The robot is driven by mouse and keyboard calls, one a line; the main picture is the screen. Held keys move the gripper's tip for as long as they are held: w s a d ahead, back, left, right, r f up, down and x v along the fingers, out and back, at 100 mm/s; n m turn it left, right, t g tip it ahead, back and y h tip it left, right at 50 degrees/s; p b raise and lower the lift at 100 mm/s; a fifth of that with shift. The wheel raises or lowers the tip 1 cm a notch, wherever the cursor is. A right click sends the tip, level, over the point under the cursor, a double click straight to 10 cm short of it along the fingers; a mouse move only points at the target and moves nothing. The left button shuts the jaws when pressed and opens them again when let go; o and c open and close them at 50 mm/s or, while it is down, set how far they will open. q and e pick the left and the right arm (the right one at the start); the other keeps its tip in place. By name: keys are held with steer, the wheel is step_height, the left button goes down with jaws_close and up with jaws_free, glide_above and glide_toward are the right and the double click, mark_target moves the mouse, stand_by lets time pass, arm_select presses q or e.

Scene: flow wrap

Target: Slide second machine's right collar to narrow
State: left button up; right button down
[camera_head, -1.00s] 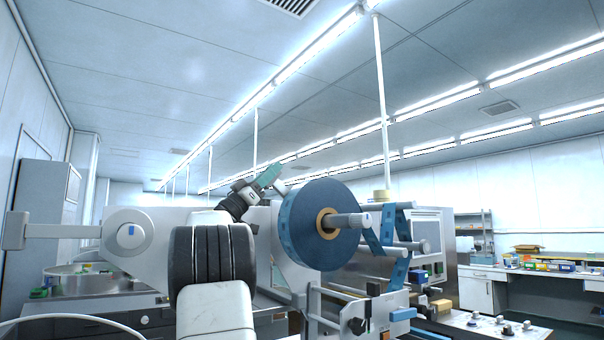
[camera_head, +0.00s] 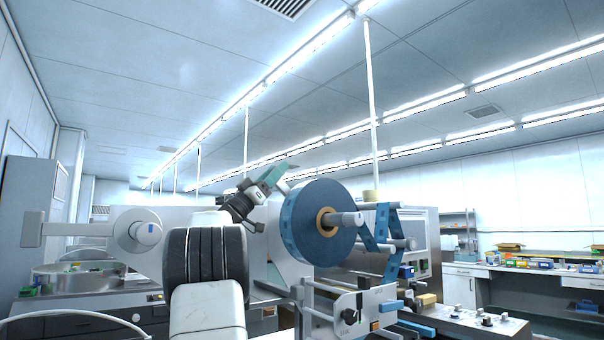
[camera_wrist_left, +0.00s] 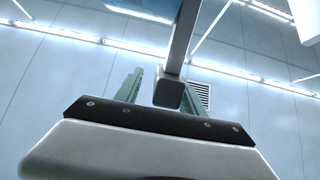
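A wrapping machine with a large blue film reel (camera_head: 312,222) stands in front of me. A grey shaft (camera_head: 346,219) sticks out of the reel's orange core. Which part is the right collar, I cannot make out; my arm and the reel cover part of the machine. My left gripper (camera_head: 274,177), with green fingers, is raised beside the reel's upper left edge. In the left wrist view its fingers stand apart, with a grey bar with a dark end (camera_wrist_left: 169,92) between them in the picture. I cannot tell whether they touch it. My right gripper is not in view.
Blue film (camera_head: 379,232) runs over rollers right of the reel. Below are a white plate with a black knob (camera_head: 349,316) and a blue block (camera_head: 417,328). A counter with several coloured boxes (camera_head: 535,264) is at the far right. Open air lies above the machine.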

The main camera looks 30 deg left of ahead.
arm_select(q)
steer(key=v, duration=0.8)
stand_by(0.4)
